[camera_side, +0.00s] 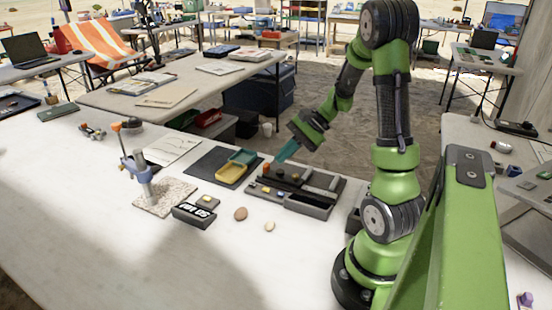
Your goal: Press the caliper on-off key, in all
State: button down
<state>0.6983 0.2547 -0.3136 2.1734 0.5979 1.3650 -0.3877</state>
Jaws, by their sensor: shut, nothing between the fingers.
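My gripper (284,156) has teal fingers and is shut and empty. It points down and left, above the back edge of a dark compartmented tray (326,203). A dark box with a light display (194,215) lies on the white table at the front, left of the tray; its characters are too small to read. A stand with a blue clamp and orange knob (136,164) rises from a speckled stone slab (178,197) behind and left of the box. I cannot tell which of these is the caliper, and no on-off key can be made out. My gripper is well apart from both.
Small knob-like pieces, one orange (266,168), stand in the tray. A dark mat (202,165) holds a yellow tray (231,173). A brown pebble (240,214) and a pale one (269,226) lie in front. The white table's front is mostly clear.

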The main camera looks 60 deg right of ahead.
aim_at(284, 193)
jog(key=shift+f, duration=0.1)
jog(key=shift+f, duration=4.3)
jog(key=shift+f, duration=0.1)
jog(key=shift+f, duration=0.3)
jog(key=shift+f, duration=0.35)
jog(key=shift+r, duration=0.75)
